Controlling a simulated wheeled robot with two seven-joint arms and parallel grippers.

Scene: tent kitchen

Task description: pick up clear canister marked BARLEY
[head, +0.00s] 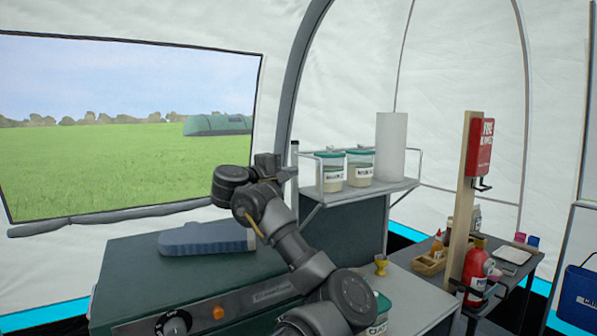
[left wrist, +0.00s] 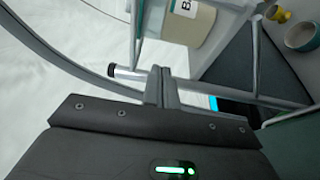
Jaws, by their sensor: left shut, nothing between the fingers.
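Two clear canisters with green lids stand side by side on the wall shelf in the head view: a left canister (head: 331,172) and a right canister (head: 360,168). Their labels are too small to read surely there. In the left wrist view a canister (left wrist: 188,28) with a label starting with "B" shows at the top, behind a shelf rail; the rest of its label is cut off. My left gripper (head: 290,173) is shut and empty, just left of the shelf's left end, apart from the canisters. Its fingers show in the left wrist view (left wrist: 162,86). My right gripper is out of view.
The shelf (head: 400,186) has a metal guard rail and holds a paper roll (head: 390,147). Another green-lidded canister (head: 380,312) and a yellow egg cup (head: 381,264) stand on the counter below. A blue oven mitt (head: 207,239) lies on the green unit.

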